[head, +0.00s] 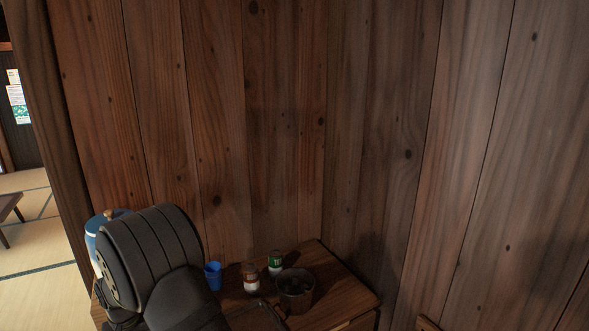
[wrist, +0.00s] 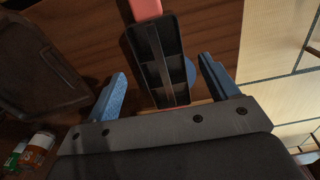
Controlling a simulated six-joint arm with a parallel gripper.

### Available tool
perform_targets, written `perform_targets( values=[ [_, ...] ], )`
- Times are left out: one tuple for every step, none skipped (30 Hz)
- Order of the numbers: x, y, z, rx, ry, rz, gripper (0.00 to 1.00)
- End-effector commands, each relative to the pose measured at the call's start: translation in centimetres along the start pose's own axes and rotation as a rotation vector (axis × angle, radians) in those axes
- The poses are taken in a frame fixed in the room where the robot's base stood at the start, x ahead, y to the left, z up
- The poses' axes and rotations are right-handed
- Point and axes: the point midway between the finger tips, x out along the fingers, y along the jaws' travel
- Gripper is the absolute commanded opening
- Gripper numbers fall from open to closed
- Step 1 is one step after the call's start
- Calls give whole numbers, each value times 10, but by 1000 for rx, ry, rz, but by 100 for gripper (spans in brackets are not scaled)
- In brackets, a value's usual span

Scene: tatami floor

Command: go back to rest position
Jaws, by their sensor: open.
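My gripper (wrist: 162,65) shows in the wrist view as two blue fingers spread apart, with nothing held between them. A black slotted holder (wrist: 172,45) lies beyond and between the fingers; whether they touch it I cannot tell. In the head view my dark arm fills the lower left, and my gripper's fingers are hidden there.
Plank walls (head: 280,120) stand close behind. Tatami floor (head: 35,235) is open at left.

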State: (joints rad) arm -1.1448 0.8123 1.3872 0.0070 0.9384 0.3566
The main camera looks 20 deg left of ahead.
Motion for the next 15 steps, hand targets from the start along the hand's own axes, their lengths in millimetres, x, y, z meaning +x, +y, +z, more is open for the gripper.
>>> perform_targets(
  values=[
    [12,0,1,0,-4,2,80],
    [18,0,1,0,-4,2,80],
    [26,0,1,0,-4,2,80],
    [32,0,1,0,-4,2,80],
    [38,0,1,0,-3,2,80],
    [42,0,1,0,-1,1,80],
    [29,0,-1,0,5,-2,80],
    [22,-1,-1,0,5,-2,80],
    [13,-1,-1,0,5,-2,80],
    [7,-1,-1,0,5,-2,80],
    [1,-1,0,0,4,-2,80],
    [-7,-1,0,-1,4,-2,80],
    [-10,6,1,2,1,-1,80],
    [-12,12,2,3,0,-1,80],
    [-16,19,4,3,0,-1,80]
  ],
)
